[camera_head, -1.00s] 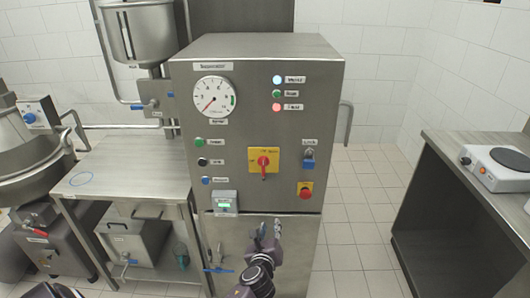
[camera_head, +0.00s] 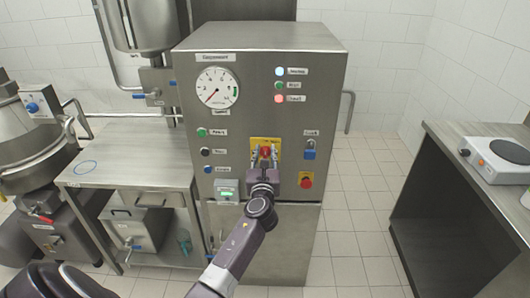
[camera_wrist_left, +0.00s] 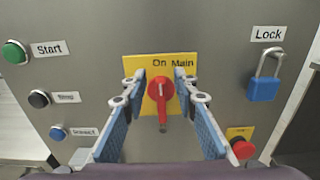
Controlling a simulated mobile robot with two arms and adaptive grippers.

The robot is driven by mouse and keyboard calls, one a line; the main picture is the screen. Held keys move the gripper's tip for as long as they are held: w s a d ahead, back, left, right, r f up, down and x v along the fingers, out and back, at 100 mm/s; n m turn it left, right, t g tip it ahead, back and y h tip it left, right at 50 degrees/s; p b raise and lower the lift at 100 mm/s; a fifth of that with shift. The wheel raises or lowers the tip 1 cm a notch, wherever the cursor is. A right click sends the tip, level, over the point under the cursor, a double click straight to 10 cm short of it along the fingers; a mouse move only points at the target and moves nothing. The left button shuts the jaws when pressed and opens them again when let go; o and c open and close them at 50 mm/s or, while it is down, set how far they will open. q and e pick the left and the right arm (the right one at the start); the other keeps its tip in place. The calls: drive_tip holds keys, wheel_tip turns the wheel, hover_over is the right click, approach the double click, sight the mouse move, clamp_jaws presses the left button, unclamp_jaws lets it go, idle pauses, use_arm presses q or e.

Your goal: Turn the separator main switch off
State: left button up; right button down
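The separator cabinet (camera_head: 240,125) is a steel box with a gauge, lamps and buttons. Its main switch is a red rotary handle (camera_wrist_left: 161,92) on a yellow plate (camera_wrist_left: 181,62) labelled "On Main". The handle points down in the left wrist view, and it also shows small in the head view (camera_head: 265,151). My left gripper (camera_wrist_left: 161,88) is open, with one blue-padded finger on each side of the handle. Gaps show between the fingers and the handle. In the head view my left gripper (camera_head: 265,158) covers part of the plate. My right gripper cannot be made out.
A blue padlock (camera_wrist_left: 264,88) under "Lock" and a red stop button (camera_wrist_left: 242,149) are right of the switch. Green (camera_wrist_left: 15,52), black (camera_wrist_left: 39,99) and blue (camera_wrist_left: 58,133) buttons are on the left. A steel table (camera_head: 125,165) stands left of the cabinet.

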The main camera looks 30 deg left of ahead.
drive_tip(key=shift+w, duration=0.1)
use_arm(q)
drive_tip(key=c, duration=0.7)
clamp_jaws()
use_arm(e)
drive_tip(key=shift+a, duration=0.2)
drive_tip(key=shift+a, duration=0.15)
